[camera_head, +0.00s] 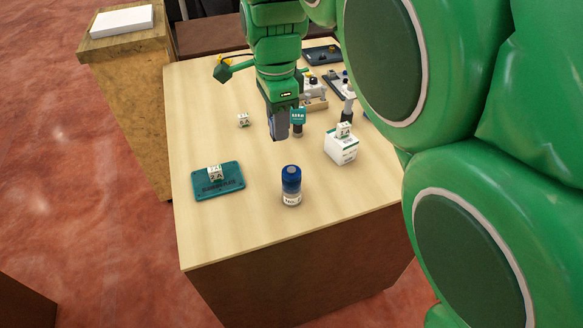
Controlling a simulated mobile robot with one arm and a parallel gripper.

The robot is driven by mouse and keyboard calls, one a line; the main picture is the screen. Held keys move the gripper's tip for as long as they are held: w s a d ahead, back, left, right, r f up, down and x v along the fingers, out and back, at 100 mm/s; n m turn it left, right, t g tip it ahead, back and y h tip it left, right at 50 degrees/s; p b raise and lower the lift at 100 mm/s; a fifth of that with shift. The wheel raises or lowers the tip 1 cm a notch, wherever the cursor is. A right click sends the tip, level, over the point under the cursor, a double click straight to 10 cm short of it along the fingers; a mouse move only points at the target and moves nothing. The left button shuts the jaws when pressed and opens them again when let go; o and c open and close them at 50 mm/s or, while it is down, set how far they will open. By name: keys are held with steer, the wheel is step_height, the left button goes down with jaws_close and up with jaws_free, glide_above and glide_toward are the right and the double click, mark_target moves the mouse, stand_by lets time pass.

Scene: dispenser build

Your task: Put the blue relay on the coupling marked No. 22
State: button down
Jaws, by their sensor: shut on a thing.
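My gripper (279,130) points down over the middle of the table. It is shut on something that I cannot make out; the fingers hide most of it. A teal piece with pale lettering (298,115) shows right beside the fingers, above a dark base. I cannot tell whether it touches them. A blue cylinder with a white label (291,180) stands upright nearer the front edge, apart from my gripper. I cannot tell which thing is the blue relay. No marking No. 22 is readable; dark upright fittings (348,106) stand at the back right.
A teal tray (232,184) bears a marked white cube (215,174). Another cube (243,120) stands left of my gripper. A white box (341,151) with a cube on top (345,130) stands right. The pale table (235,239) is clear at its front left.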

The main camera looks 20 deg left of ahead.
mark_target(291, 169)
steer(key=shift+s+d+f, duration=0.1)
steer(key=shift+d+f, duration=0.4)
steer(key=shift+f, duration=0.75)
steer(key=shift+s+d+f, duration=0.1)
steer(key=shift+d+f, duration=0.45)
steer(key=shift+f, duration=0.75)
steer(key=shift+d+f, duration=0.5)
steer(key=shift+f, duration=0.75)
steer(key=shift+f, duration=0.1)
steer(key=c, duration=0.8)
jaws_free()
steer(key=shift+c, duration=0.2)
step_height(291, 169, up, 12)
